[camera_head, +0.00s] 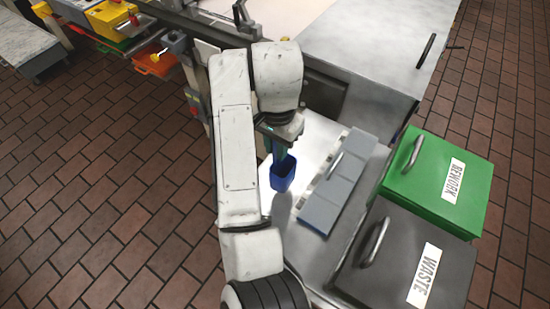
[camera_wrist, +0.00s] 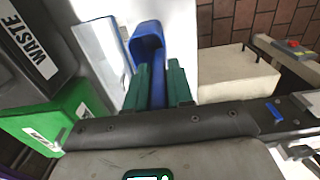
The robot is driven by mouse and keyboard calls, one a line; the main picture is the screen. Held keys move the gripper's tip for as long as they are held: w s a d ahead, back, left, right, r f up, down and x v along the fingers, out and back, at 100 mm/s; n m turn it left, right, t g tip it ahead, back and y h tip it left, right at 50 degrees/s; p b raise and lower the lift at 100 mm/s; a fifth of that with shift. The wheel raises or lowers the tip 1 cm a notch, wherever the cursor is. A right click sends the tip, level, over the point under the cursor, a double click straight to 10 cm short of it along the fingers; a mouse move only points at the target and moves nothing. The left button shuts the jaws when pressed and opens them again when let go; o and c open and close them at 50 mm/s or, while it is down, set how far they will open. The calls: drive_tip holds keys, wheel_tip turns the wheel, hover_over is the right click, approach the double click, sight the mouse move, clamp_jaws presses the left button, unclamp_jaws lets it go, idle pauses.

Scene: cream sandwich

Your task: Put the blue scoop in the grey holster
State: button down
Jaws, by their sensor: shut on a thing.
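The blue scoop (camera_head: 283,174) hangs below my gripper (camera_head: 275,145) over the bright metal worktop in the head view. In the wrist view, the green fingers of my gripper (camera_wrist: 160,82) are shut on the handle of the scoop (camera_wrist: 148,42). Its bowl points away from the gripper, with its opening partly visible. I cannot pick out the grey holster with certainty. A small grey-blue piece (camera_head: 175,41) shows on the machine's side at the upper left, but is too small to identify.
A grey lidded container (camera_head: 337,188) stands right of the scoop. The green REWORK bin (camera_head: 437,170) and dark WASTE bin (camera_head: 402,262) stand farther right. A large metal cabinet (camera_head: 372,45) is behind. An orange bin (camera_head: 155,62) is at upper left.

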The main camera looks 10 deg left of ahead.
sight(283, 163)
drive_tip(key=shift+w+a+f+b, duration=0.3)
drive_tip(key=shift+w+f+b, duration=0.15)
drive_tip(key=shift+w+f, duration=0.25)
drive_tip(key=shift+w+a+f+b, duration=0.1)
drive_tip(key=shift+w+f+b, duration=0.05)
drive_tip(key=shift+f+b, duration=0.45)
drive_tip(key=shift+f+p, duration=0.45)
drive_tip(key=shift+f, duration=0.8)
drive_tip(key=shift+f, duration=0.15)
drive_tip(key=c, duration=1)
unclamp_jaws()
